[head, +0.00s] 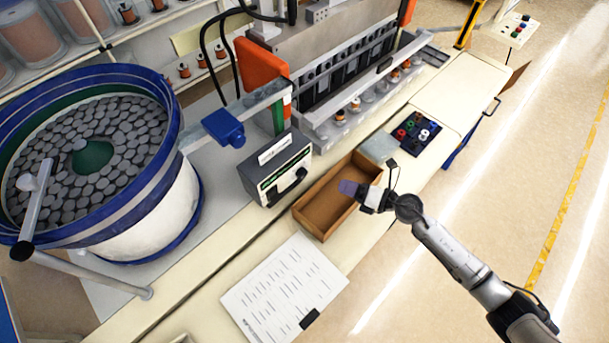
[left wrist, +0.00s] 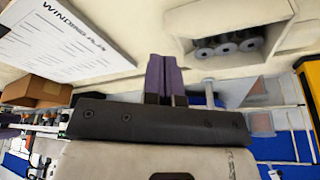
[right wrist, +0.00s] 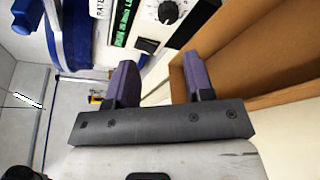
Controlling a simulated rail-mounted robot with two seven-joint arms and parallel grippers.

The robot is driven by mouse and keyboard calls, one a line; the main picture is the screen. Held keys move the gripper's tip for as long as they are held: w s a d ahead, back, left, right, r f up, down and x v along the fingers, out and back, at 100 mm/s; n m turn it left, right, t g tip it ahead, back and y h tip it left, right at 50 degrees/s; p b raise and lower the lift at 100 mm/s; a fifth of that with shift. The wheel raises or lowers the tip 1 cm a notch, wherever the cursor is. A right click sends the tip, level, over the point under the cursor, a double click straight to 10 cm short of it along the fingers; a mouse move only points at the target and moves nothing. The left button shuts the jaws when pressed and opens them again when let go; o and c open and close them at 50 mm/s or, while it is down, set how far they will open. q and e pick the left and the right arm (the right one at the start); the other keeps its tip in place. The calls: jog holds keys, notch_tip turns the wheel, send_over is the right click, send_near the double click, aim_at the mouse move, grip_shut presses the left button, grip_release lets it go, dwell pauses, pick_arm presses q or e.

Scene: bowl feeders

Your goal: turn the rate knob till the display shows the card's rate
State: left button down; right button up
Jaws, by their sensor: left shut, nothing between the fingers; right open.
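The control box (head: 262,170) stands beside the bowl feeder, with a green-lit display (right wrist: 122,22) and a black rate knob (right wrist: 168,12) on its face. The display's text is sideways, cut off and not readable. A white card (head: 272,149) lies on top of the box. Its edge with "RATE" shows in the right wrist view (right wrist: 100,8), its value cut off. My right gripper (head: 350,188) is open and empty over the wooden tray, apart from the knob. It also shows in the right wrist view (right wrist: 158,70). My left gripper (left wrist: 166,75) is shut and empty, outside the head view.
The wooden tray (head: 301,213) sits directly right of the box. A printed sheet (head: 283,285) lies on the bench in front. The large blue-rimmed bowl feeder (head: 150,215) stands at left. A dark tray of coloured parts (head: 416,132) lies farther right. A blue sensor (head: 222,128) overhangs near the box.

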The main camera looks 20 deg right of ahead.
aim_at(305, 175)
pick_arm(q)
jog(key=shift+r+p, duration=0.45)
jog(key=shift+r, duration=0.05)
pick_arm(e)
jog(key=shift+n+g, duration=0.5)
jog(key=x, duration=1.3)
jog(key=shift+w+a+f, duration=0.1)
jog(key=shift+w+f, duration=0.2)
jog(key=shift+f, duration=0.1)
jog(key=shift+c, duration=0.2)
